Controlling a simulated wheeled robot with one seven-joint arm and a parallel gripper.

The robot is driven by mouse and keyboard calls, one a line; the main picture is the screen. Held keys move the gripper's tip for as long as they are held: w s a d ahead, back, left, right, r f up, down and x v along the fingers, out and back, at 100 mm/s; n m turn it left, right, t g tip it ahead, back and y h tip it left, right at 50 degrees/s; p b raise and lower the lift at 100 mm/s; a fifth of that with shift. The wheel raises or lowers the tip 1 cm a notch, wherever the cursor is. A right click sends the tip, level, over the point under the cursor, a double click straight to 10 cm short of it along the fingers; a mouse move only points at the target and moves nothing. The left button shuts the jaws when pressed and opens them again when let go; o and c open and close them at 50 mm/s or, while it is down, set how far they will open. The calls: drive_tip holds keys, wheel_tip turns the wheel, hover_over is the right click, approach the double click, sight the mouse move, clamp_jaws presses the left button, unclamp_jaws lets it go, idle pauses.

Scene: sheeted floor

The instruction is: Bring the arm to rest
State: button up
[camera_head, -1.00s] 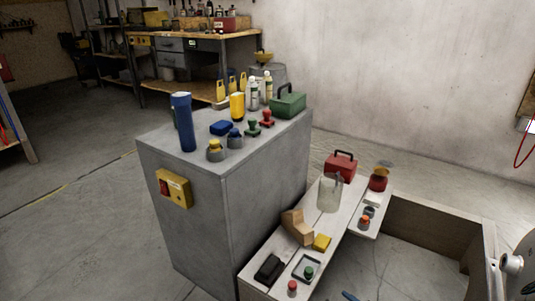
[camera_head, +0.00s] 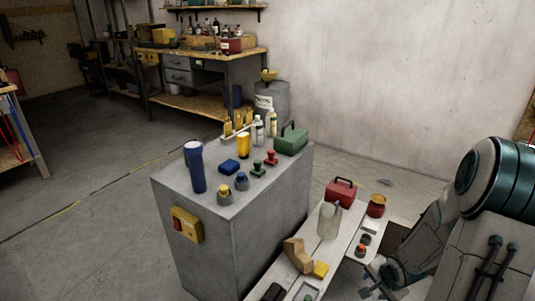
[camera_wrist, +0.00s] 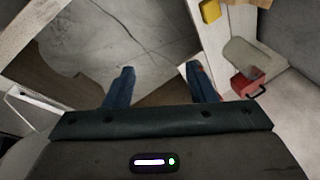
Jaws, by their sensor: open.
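My arm (camera_head: 455,235) is at the right of the head view, folded above the right end of the low white bench. In the wrist view my gripper (camera_wrist: 160,82) is open, with its two blue fingers apart. Nothing is between the fingers; bare floor and the edge of a pale frame show beyond them. In the wrist view the red toolbox (camera_wrist: 250,87), the clear jug (camera_wrist: 250,56) and a yellow block (camera_wrist: 209,11) lie to the right of the fingers, apart from them.
The low bench (camera_head: 335,254) also bears a brown angled block (camera_head: 298,255) and a red jar (camera_head: 376,205) near my arm. The grey cabinet (camera_head: 265,222) holds a blue cylinder (camera_head: 195,168), a green toolbox (camera_head: 291,139) and smaller items. Open floor (camera_head: 80,250) is at the left.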

wheel_tip(320, 180, up, 15)
drive_tip(key=s+a+n+h+p, duration=0.1)
drive_tip(key=a+n+h+p, duration=0.15)
drive_tip(key=p, duration=0.25)
drive_tip(key=s+a+r+n+p, duration=0.3)
drive_tip(key=s+a+r+p, duration=0.1)
drive_tip(key=r, duration=0.5)
drive_tip(key=s+a+r+n+g+y+p, duration=0.1)
drive_tip(key=s+a+r+n+p, duration=0.2)
drive_tip(key=r, duration=0.6)
drive_tip(key=s+a+r+n+y+p, duration=0.1)
drive_tip(key=s+a+r+n+p, duration=0.2)
drive_tip(key=r, duration=0.6)
drive_tip(key=s+a+p, duration=0.2)
drive_tip(key=s+a, duration=0.1)
drive_tip(key=s, duration=0.1)
drive_tip(key=shift+a+g, duration=0.2)
drive_tip(key=shift+g, duration=0.2)
drive_tip(key=shift+y, duration=0.25)
